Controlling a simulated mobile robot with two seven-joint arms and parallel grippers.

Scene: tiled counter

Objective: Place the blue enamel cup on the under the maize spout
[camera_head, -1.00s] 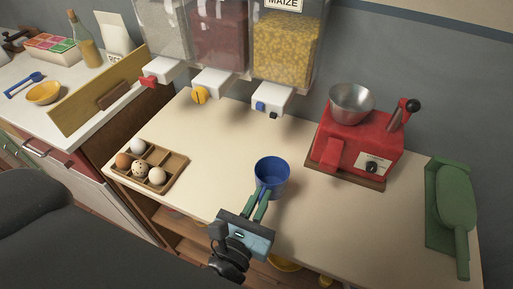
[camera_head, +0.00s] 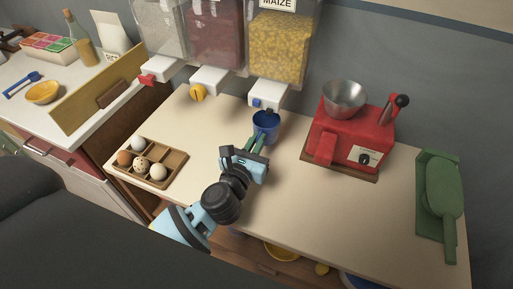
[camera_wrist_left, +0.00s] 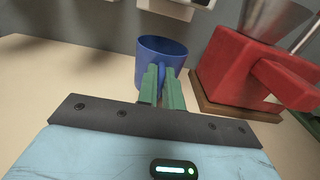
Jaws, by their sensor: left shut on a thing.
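The blue enamel cup (camera_head: 265,127) is upright near the back of the counter, just below the maize spout (camera_head: 267,95) in the head view. My left gripper (camera_head: 258,146) is shut on the cup's near side, its green fingers pointing toward the wall. In the left wrist view the fingers (camera_wrist_left: 162,90) close on the handle side of the cup (camera_wrist_left: 160,55). Whether the cup's base touches the counter is hard to tell. The maize dispenser (camera_head: 280,48) is full of yellow grain. My right gripper is not in view.
A red grinder (camera_head: 350,140) with a metal bowl stands to the right of the cup. Two other spouts (camera_head: 207,80) hang left of the maize one. The counter's front middle is clear.

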